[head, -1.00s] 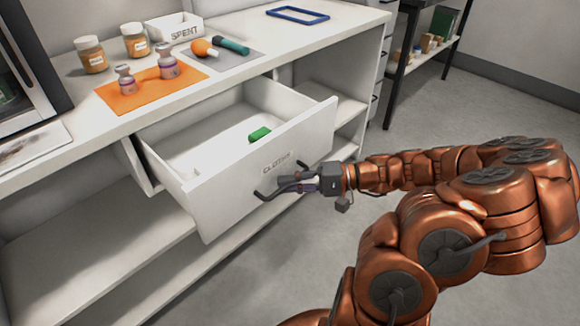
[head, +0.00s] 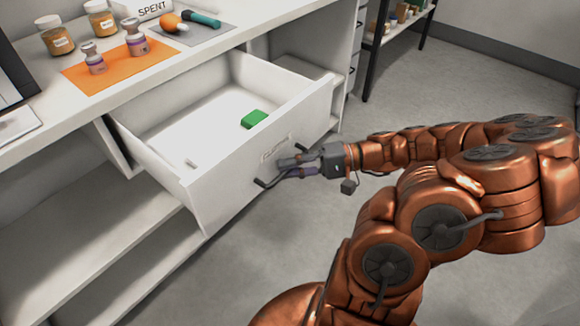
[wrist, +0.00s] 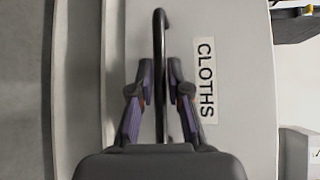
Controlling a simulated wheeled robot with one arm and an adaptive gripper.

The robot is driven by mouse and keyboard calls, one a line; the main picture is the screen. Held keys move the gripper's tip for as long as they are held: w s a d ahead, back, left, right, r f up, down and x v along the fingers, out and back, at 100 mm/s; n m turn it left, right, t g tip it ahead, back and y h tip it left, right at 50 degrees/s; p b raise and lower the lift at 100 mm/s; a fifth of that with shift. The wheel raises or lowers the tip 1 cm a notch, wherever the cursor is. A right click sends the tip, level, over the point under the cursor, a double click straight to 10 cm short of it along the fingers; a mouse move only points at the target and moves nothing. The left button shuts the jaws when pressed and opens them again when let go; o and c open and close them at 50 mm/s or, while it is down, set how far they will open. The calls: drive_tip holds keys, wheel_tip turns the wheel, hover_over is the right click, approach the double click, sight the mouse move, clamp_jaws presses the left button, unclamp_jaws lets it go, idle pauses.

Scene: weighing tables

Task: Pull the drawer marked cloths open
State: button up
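The drawer marked cloths (head: 215,190) stands well out from the white counter unit, with its inside in view. Its label (wrist: 204,80) reads CLOTHS in the wrist view and lies sideways there. The dark bar handle (wrist: 160,35) is on the drawer front, and it also shows in the head view (head: 265,183). My gripper (wrist: 160,75) has one finger on each side of the handle bar, closed in on it. In the head view my gripper (head: 290,167) is at the drawer front. A green item (head: 254,119) and a small pale item (head: 191,163) lie inside the drawer.
On the counter are an orange mat (head: 118,62) with two small bottles, amber jars (head: 56,36), a box marked SPENT (head: 143,8) and a grey mat (head: 190,36) with tools. Open shelves lie below. The floor (head: 400,85) to the right is clear.

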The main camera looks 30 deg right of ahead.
drive_tip(key=o, duration=0.3)
drive_tip(key=v, duration=1.2)
idle(0.7)
